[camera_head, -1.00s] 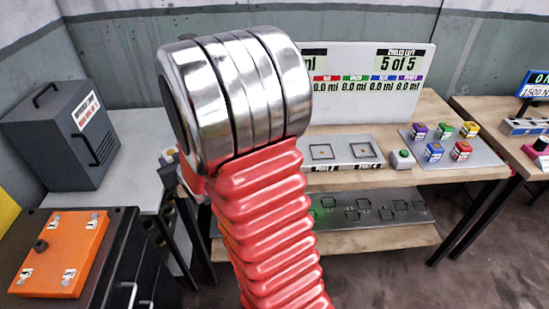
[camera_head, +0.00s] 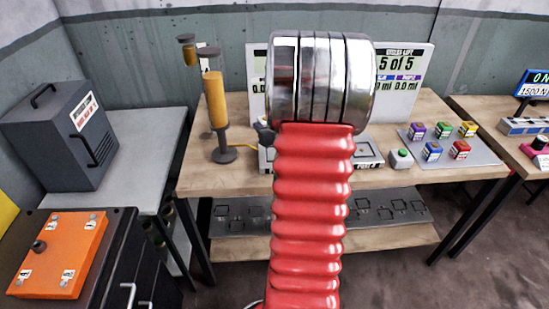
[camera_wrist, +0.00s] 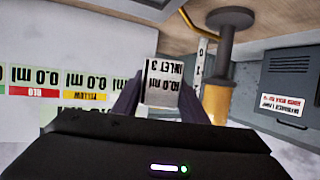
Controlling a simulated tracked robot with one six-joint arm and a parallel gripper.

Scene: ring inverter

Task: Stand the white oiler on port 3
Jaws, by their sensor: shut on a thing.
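My gripper (camera_wrist: 158,98) is at the low centre of the wrist view, its dark fingers on either side of a pale block with upside-down print, which appears to be the white oiler (camera_wrist: 162,88). Its lower part is hidden by the gripper body. In the head view my red arm hides the oiler and most of the gripper; only a small dark part shows left of the arm. The light port plate (camera_head: 368,152) shows right of the arm, with one square outline clear.
A yellow cylinder (camera_head: 214,100) on a grey base stands left of my arm, with a yellow hose. The display board (camera_head: 408,105) stands behind. A green button (camera_head: 401,157) and several coloured blocks are to the right. A lower shelf (camera_head: 400,235) has square outlines.

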